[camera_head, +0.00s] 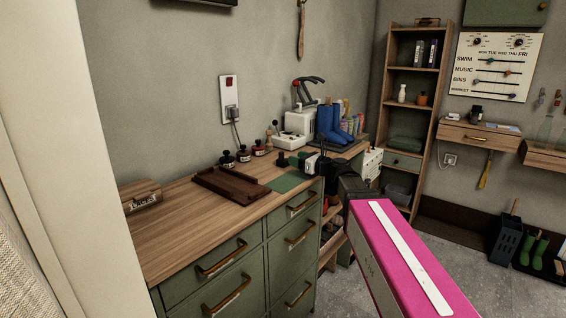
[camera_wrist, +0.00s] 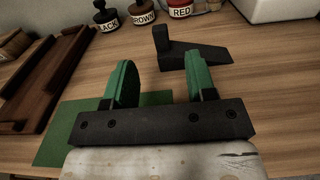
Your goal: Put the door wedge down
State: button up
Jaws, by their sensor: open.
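The door wedge (camera_wrist: 208,56) is a dark, nearly black piece with an upright block at its left end and a flat tapering part. It rests on the wooden counter just beyond my fingertips, off the green mat. In the head view a small dark shape at the same spot appears to be the wedge (camera_head: 282,159). My gripper (camera_wrist: 158,80) is open, its two green-padded fingers apart with nothing between them. The right fingertip overlaps the wedge's near edge in the wrist view; I cannot tell if they touch. In the head view my gripper (camera_head: 306,163) is low over the counter.
A green mat (camera_wrist: 60,136) lies under my gripper. A brown wooden tray (camera_head: 228,186) is to its left. The front left counter is clear.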

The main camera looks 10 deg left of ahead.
aim_at(283, 154)
jog(key=x, duration=0.9)
jog(key=shift+w+a, duration=0.2)
jog(key=shift+a, duration=0.1)
grip_shut()
